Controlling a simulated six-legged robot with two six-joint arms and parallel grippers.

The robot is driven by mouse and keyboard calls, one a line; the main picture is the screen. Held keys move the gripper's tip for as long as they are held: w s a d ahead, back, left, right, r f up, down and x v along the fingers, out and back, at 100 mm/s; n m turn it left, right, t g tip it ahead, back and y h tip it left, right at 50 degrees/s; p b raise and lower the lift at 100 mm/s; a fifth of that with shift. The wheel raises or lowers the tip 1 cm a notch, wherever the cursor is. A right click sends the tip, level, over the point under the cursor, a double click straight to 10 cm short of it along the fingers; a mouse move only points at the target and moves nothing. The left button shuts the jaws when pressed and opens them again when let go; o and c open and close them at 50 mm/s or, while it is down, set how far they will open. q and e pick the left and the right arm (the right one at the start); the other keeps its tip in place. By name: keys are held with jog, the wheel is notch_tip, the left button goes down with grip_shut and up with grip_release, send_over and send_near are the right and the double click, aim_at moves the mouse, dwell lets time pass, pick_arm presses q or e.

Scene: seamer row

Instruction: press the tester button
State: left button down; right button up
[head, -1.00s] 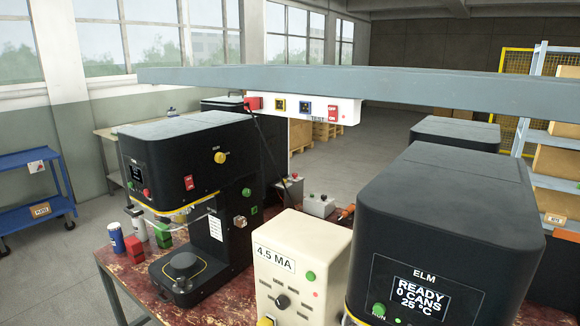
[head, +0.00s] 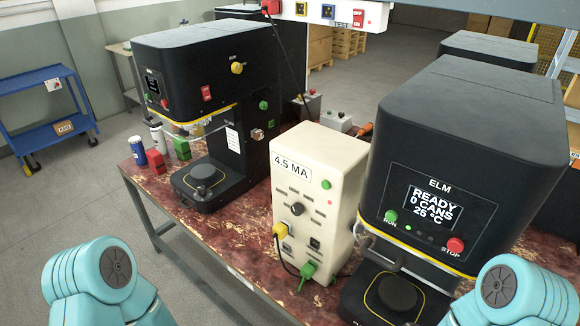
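The cream tester box (head: 345,165), labelled 4.5 MA, stands on the worn red table between two black machines. A round green button (head: 326,184) is on the upper right of its front face, and nothing covers it. Below it are a dark knob (head: 297,209), a yellow plug (head: 281,230) with a black cable, and a green plug (head: 308,270). Teal links of both my arms show at the bottom left and bottom right corners. Neither gripper is in view, so whether they are open or shut is hidden.
The ELM machine (head: 470,130), with green RUN and red STOP buttons, stands close right of the tester. Another black machine (head: 205,60) stands left. A blue can (head: 138,151) and red and green blocks are on the table's left. A switch strip (head: 325,12) hangs above.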

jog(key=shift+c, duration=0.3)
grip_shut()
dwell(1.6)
